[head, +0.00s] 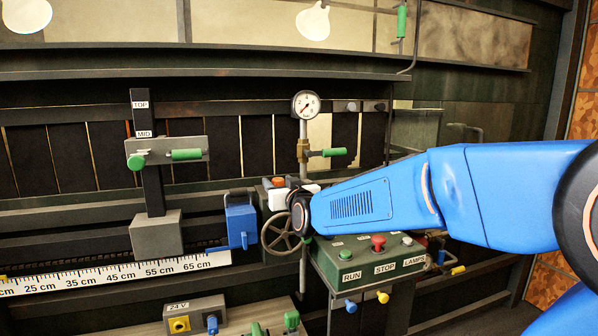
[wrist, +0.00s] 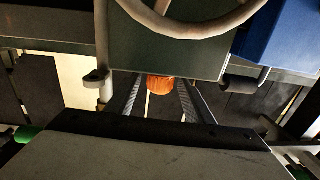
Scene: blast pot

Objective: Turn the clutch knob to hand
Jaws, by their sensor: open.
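An orange ribbed knob (wrist: 159,83) shows in the wrist view, at the face of a dark green box (wrist: 170,48). I take it for the clutch knob, though no label on it is readable. My gripper (wrist: 160,97) is open, with one finger on each side of the knob in that view. I cannot tell whether the fingers touch it. In the head view, a small orange patch (head: 278,182) shows on top of a box, just beyond my gripper (head: 293,196). The knob's pointer and any hand mark are not visible.
A spoked handwheel (head: 284,231) stands close below my gripper; its rim (wrist: 190,28) crosses the wrist view's top. A blue box (head: 240,224) is at its left. A gauge pipe (head: 303,150) rises behind. A green control panel (head: 365,262) lies under my arm.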

